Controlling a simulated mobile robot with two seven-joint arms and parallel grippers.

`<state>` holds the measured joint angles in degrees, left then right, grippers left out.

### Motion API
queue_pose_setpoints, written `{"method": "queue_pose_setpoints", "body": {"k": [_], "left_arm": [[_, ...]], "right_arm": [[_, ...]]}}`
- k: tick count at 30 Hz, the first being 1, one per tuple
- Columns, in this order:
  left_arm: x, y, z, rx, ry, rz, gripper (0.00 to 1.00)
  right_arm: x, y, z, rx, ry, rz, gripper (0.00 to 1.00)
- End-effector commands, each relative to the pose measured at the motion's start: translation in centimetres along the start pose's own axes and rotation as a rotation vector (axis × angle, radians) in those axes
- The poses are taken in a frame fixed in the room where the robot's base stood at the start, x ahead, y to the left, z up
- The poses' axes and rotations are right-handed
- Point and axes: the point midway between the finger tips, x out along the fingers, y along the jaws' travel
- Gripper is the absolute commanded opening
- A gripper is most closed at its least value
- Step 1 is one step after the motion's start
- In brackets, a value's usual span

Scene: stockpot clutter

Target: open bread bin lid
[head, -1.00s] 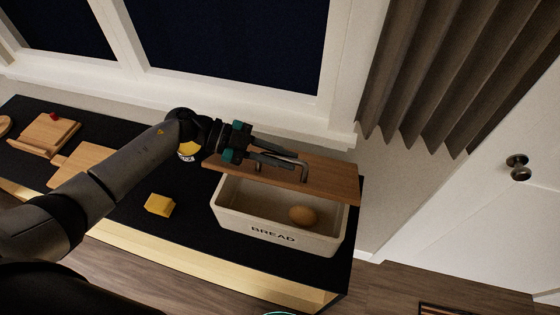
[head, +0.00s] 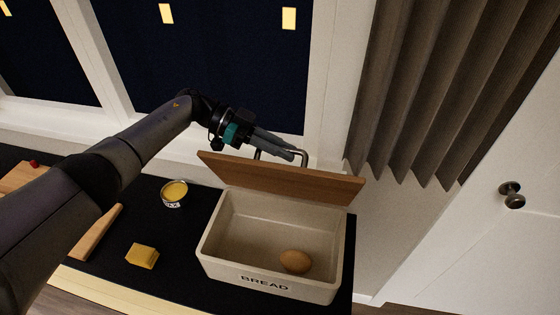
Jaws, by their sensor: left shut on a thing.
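The cream bread bin (head: 265,283), marked BREAD, stands on the black counter with its inside open to view. A brown egg (head: 295,261) lies inside it, near the front right. The wooden lid (head: 285,180) is tilted up along the back of the bin, with a metal bar handle (head: 305,157) on it. My left gripper (head: 290,151) is shut on the handle, above and behind the bin. My right gripper is not in view.
A yellow block (head: 142,256) and an open tin with yellow contents (head: 174,193) stand on the counter (head: 185,255) left of the bin. Wooden boards (head: 97,232) lie further left. A window and wall rise behind, with a curtain (head: 430,100) to the right.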

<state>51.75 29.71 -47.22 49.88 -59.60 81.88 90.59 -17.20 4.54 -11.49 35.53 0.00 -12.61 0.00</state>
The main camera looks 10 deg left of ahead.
Motion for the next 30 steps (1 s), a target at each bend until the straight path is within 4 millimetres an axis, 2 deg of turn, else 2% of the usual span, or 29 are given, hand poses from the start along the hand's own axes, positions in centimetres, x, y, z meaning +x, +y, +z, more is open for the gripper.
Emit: {"method": "queue_pose_setpoints", "body": {"k": [17, 18, 24, 25, 30], "left_arm": [[0.01, -0.48, 0.02, 0.002, -0.003, -0.003, 0.00], [0.02, -0.47, 0.02, 0.002, -0.003, -0.002, 0.22], [0.02, -0.44, 0.01, 0.001, -0.002, -0.001, 0.44], [0.01, -0.44, 0.01, 0.001, -0.002, -0.001, 0.47], [0.01, -0.43, 0.00, 0.001, -0.002, -0.001, 0.47]], "right_arm": [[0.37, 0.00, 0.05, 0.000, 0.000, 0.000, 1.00], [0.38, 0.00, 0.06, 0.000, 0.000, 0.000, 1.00], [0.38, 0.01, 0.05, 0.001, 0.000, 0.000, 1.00], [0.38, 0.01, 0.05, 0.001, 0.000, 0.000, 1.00], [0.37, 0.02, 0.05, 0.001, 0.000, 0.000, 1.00]]}}
